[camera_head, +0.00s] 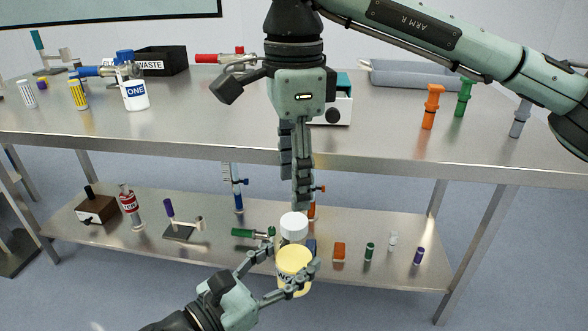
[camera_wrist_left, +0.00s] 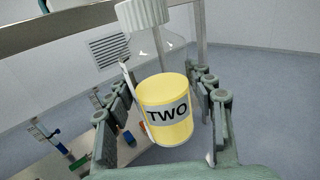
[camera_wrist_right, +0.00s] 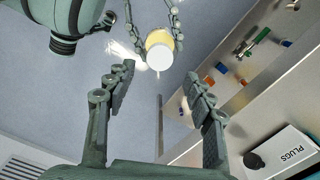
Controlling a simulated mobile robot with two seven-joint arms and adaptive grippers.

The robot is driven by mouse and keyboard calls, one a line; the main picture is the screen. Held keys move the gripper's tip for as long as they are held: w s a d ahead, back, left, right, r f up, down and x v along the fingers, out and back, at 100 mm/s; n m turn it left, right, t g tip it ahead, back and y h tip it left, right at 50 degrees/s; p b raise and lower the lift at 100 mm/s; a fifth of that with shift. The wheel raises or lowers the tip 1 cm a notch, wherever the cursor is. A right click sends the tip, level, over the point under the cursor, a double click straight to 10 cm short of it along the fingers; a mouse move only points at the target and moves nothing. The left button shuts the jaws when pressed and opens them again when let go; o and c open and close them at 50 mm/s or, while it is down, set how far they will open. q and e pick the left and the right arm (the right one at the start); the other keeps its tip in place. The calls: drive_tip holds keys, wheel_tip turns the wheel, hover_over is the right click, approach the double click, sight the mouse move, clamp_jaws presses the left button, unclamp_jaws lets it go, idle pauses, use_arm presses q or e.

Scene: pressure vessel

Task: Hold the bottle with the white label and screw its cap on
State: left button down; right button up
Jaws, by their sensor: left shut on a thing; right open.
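A clear bottle with yellow contents (camera_head: 294,264) and a pale label reading TWO is between the fingers of my left gripper (camera_head: 290,258). It stands roughly upright in the head view, in front of the bench's lower shelf. The label faces the left wrist camera (camera_wrist_left: 167,113). A ridged white cap (camera_wrist_left: 143,13) sits at the bottle's top; whether it is tight cannot be told. My right gripper (camera_head: 294,190) points down above the white cap (camera_head: 293,226), open and empty. In the right wrist view, the cap (camera_wrist_right: 160,57) lies beyond and between the open fingers, apart from them.
A bottle marked ONE (camera_head: 135,96) stands on the bench top (camera_head: 210,112) at left, near a black WASTE box (camera_head: 160,61). A PLUGS box (camera_wrist_right: 290,155) sits near my right gripper. Coloured plugs, including an orange one (camera_head: 431,106), stand at right. The lower shelf (camera_head: 380,275) holds small parts.

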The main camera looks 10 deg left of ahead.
sight(294, 220)
drive_tip(key=shift+f, duration=3.6)
drive_tip(key=c, duration=1.2)
drive_tip(key=o, duration=1.4)
wheel_tip(294, 220, up, 12)
drive_tip(key=shift+r, duration=0.1)
